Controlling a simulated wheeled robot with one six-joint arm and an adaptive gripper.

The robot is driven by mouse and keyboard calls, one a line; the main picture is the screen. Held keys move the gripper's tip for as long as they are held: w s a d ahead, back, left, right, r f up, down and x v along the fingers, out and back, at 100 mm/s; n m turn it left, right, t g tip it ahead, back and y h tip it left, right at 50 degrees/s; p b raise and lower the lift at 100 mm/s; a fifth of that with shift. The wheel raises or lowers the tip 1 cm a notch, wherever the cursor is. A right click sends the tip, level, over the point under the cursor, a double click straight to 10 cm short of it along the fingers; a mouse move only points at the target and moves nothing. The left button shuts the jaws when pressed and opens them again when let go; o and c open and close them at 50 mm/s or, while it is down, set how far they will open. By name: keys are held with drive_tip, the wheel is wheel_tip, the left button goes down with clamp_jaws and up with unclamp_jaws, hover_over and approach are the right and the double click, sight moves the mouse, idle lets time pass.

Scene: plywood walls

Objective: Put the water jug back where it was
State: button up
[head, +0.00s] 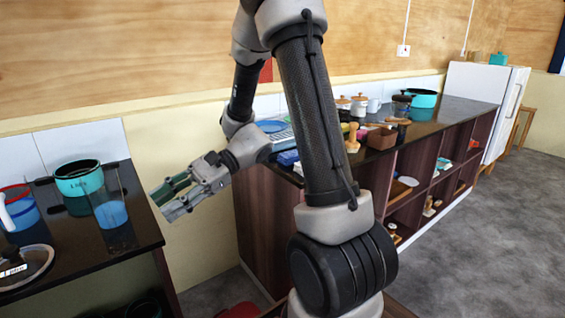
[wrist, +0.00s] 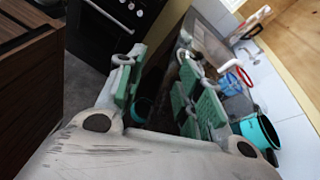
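A clear jug (head: 111,213) with blue liquid in its lower part stands upright on the dark left counter (head: 60,262), near its right end. I take it for the water jug. My gripper (head: 163,202) is to the right of the jug, apart from it, just past the counter's right edge and pointing left. In the wrist view my gripper (wrist: 160,85) has its green-padded fingers spread, with nothing held between them. I cannot make out the jug clearly in the wrist view; the right finger may hide it.
A teal pot (head: 79,178) stands behind the jug; it also shows in the wrist view (wrist: 262,132). A red-rimmed blue container (head: 20,210) and a round lid (head: 24,266) are further left. A crowded shelf counter (head: 455,112) stands right, with open floor (head: 480,235) before it.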

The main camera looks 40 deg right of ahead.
drive_tip(key=s+d+r+n+h, duration=0.3)
drive_tip(key=s+d+n+h, duration=0.4)
drive_tip(key=s, duration=0.3)
drive_tip(key=s+d+r+n+t+h, duration=0.2)
drive_tip(key=d+n+h, duration=0.1)
drive_tip(key=d, duration=0.4)
drive_tip(key=s+d+r+n+t+h, duration=0.2)
drive_tip(key=d+r+n+t+h, duration=0.1)
drive_tip(key=d, duration=0.4)
drive_tip(key=shift+s+d+r+n+h, duration=0.25)
drive_tip(key=shift+d+r+n+h, duration=0.1)
drive_tip(key=shift+h, duration=0.45)
